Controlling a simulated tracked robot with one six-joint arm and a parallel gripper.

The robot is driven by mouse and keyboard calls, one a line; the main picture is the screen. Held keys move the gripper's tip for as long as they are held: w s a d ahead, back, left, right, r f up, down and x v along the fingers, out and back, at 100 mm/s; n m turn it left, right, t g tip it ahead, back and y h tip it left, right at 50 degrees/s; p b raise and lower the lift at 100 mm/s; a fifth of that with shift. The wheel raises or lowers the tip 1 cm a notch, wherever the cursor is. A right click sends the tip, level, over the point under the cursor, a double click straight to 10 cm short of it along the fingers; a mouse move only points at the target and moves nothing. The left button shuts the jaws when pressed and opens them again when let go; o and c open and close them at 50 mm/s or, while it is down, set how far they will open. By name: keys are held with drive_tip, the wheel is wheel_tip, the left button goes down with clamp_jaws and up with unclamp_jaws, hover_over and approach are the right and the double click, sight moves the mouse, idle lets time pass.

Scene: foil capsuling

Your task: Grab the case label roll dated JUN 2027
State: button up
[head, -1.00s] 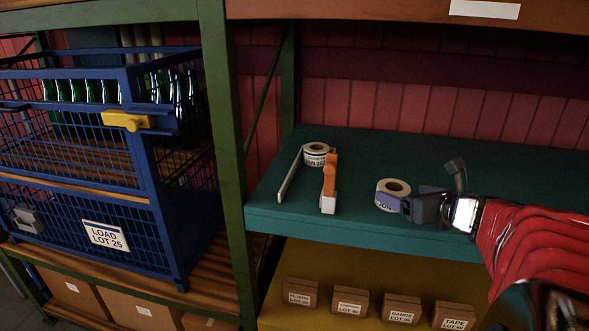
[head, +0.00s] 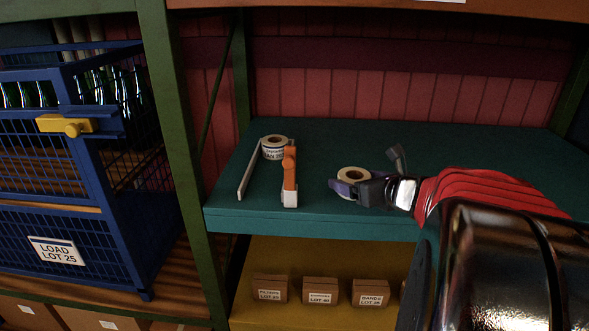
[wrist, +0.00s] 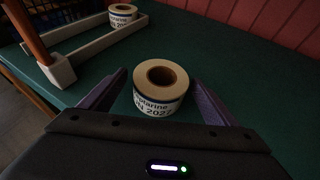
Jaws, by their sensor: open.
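A white case label roll (head: 353,176) with a dark blue printed band stands on the teal shelf board. In the wrist view this roll (wrist: 160,85) shows a partly cut-off label ending in "N 2027"; its first letters are hidden or too small to read. My gripper (wrist: 160,78) is open, with its purple fingers on either side of this roll and gaps beside it. In the head view my gripper (head: 345,186) reaches in from the right, hiding the roll's lower part. A second roll (head: 275,149), whose label seems to read "JAN 20…", stands farther back left.
An orange upright on a white foot (head: 290,180) and a white rail (head: 250,168) flank the second roll. A green shelf post (head: 175,150) and blue bottle cage (head: 85,180) stand left. The teal board (head: 470,150) is clear behind and right.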

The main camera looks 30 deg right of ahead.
drive_tip(key=shift+c, duration=0.4)
drive_tip(key=c, duration=1.2)
drive_tip(key=shift+o, duration=0.2)
wheel_tip(320, 180, up, 10)
